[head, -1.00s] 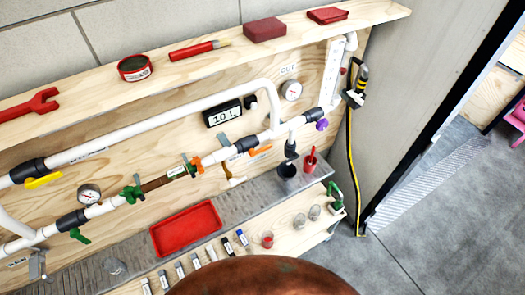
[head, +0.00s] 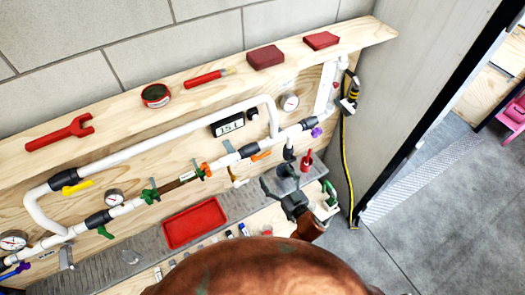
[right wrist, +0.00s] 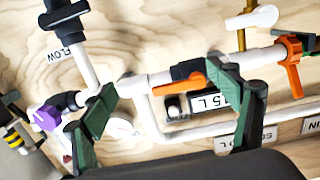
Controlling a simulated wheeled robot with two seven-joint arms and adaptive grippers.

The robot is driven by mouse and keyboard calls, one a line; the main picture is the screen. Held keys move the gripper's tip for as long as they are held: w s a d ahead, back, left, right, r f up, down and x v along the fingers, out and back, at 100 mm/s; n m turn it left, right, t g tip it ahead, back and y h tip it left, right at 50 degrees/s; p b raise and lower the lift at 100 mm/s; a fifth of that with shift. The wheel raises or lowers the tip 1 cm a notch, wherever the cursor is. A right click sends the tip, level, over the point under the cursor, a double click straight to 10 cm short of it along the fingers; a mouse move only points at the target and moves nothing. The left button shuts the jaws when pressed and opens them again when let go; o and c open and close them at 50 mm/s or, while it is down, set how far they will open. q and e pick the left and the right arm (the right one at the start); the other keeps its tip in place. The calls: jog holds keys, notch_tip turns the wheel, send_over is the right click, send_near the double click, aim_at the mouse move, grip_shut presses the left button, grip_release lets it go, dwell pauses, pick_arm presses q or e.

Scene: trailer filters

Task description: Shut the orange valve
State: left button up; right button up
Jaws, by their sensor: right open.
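The orange valve handle (head: 261,155) sits on a dark valve body in the white pipe run, right of the orange clamp fitting (head: 206,169). In the right wrist view the orange handle (right wrist: 180,88) lies roughly along the pipe. My right gripper (head: 283,184) is below and right of the handle in the head view. In the right wrist view my open right gripper (right wrist: 168,90) has its two green-padded fingers on either side of the handle, with nothing held. I cannot tell how far the fingers are from the pipe. My left gripper is not in view.
A purple knob (head: 316,132) and a gauge (head: 289,102) are near the pipe's right end. A red tray (head: 194,222) lies on the grey ledge below. A display (head: 228,126) hangs above the pipe.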

jog(key=y, duration=0.1)
send_near(263, 157)
jog(key=x, duration=0.3)
jog(key=p+x, duration=0.1)
jog(key=x, duration=0.6)
jog(key=shift+w+a, duration=0.1)
jog(key=shift+w, duration=0.15)
jog(key=shift+c, duration=0.7)
jog(key=c, duration=1.6)
